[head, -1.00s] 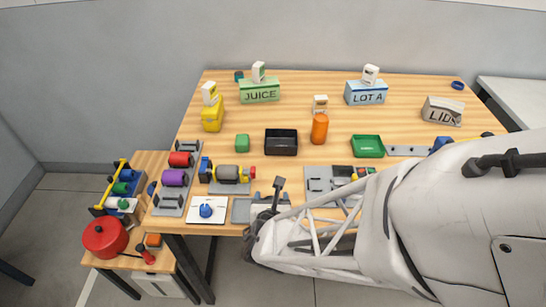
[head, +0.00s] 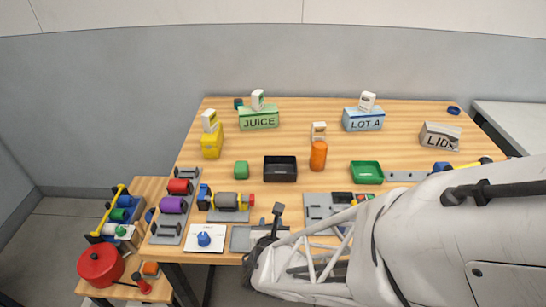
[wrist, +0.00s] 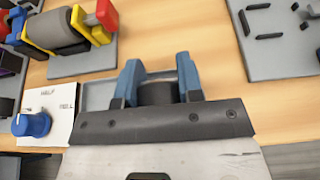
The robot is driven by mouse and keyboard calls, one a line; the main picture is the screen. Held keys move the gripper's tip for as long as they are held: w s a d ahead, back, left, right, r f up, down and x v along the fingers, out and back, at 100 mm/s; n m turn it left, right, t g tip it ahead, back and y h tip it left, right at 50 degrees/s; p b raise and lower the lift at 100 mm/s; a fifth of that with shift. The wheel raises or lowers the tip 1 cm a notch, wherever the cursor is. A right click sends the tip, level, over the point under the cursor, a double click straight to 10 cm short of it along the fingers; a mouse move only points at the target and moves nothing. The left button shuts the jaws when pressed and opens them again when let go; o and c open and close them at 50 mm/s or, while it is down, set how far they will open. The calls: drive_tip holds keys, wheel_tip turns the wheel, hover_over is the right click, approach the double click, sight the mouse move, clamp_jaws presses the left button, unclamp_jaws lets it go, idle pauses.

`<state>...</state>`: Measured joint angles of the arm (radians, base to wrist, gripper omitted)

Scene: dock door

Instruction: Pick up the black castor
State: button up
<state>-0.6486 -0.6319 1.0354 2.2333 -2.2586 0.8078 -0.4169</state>
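The black castor (wrist: 157,92) shows in the wrist view as a short dark round piece between the blue fingers of my gripper (wrist: 159,72). It fills the gap, with a finger against each side; its lower part is hidden by the gripper body. A grey tray (wrist: 98,95) lies just behind and left of the fingers. In the head view my gripper (head: 264,240) is at the table's front edge, at the right end of the grey tray (head: 241,239); the castor cannot be made out there.
Left of the tray is a white card with a blue knob (head: 204,239). A grey motor on a stand (head: 228,202) is behind it. A grey plate with slots (head: 320,208) lies to the right. A black bin (head: 280,169) and orange bottle (head: 318,156) stand further back.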

drive_tip(key=c, duration=0.5)
drive_tip(key=shift+r, duration=0.8)
wheel_tip(320, 180, up, 2)
drive_tip(key=shift+r, duration=0.1)
drive_tip(key=s+d, duration=0.3)
drive_tip(key=s, duration=0.4)
drive_tip(key=s+d+r, duration=0.1)
drive_tip(key=s+d, duration=0.2)
drive_tip(key=s, duration=0.4)
drive_tip(key=shift+s+d, duration=0.15)
drive_tip(key=shift+s+d+r, duration=0.1)
drive_tip(key=shift+s, duration=0.1)
